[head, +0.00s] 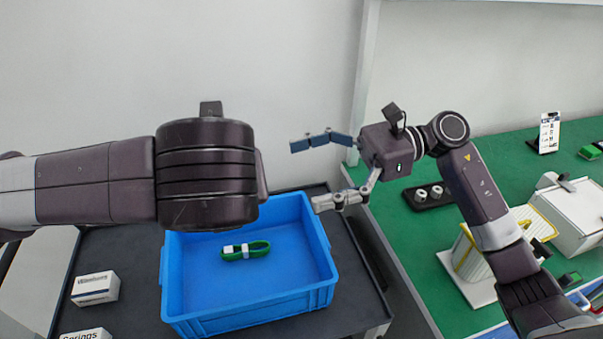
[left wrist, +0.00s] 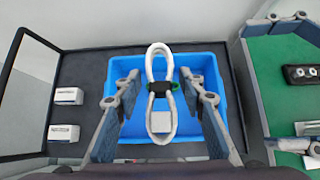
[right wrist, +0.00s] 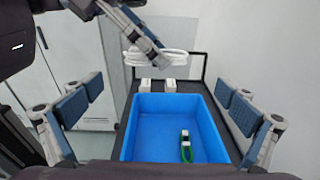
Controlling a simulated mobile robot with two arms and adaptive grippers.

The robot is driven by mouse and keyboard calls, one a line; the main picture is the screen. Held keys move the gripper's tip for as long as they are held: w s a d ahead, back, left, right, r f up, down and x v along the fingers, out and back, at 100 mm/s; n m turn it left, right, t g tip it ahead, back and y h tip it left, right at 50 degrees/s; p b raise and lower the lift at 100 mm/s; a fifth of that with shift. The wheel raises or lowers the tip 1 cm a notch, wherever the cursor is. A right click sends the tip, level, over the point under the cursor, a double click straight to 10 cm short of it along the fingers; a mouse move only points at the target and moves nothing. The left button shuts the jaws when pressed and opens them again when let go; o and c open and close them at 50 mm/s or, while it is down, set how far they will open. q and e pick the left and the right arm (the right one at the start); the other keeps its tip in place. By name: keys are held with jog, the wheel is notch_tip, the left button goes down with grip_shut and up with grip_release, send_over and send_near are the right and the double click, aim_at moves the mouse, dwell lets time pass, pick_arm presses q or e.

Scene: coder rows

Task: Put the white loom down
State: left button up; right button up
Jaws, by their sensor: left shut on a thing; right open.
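The white loom (left wrist: 161,120) is a long looped white bundle with a pale band. It hangs between the fingers of my left gripper (left wrist: 160,84), which is shut on it. It also shows in the right wrist view (right wrist: 158,58), above the far side of the crate. In the head view my left arm hides it. A blue crate (head: 248,309) stands on the dark cart under my left gripper. A green loom (head: 246,250) with a white band lies on its floor. My right gripper (head: 304,175) is open and empty near the crate's back right corner.
Two small white boxes (head: 95,288) (head: 87,334) lie on the dark cart top (head: 125,255) left of the crate. The green table (head: 400,235) at the right holds a black tray (head: 428,195) and several other items. Much of the crate floor is bare.

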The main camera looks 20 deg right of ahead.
jog(key=a, duration=0.4)
jog(key=a+f, duration=0.1)
jog(key=a, duration=0.3)
jog(key=a+f, duration=0.1)
jog(key=a, duration=0.3)
jog(key=shift+s+a, duration=0.3)
jog(key=shift+c, duration=0.3)
jog(key=c, duration=0.8)
pick_arm(q)
jog(key=o, duration=1.2)
pick_arm(e)
jog(key=shift+c, duration=0.3)
pick_arm(q)
jog(key=shift+o, duration=0.2)
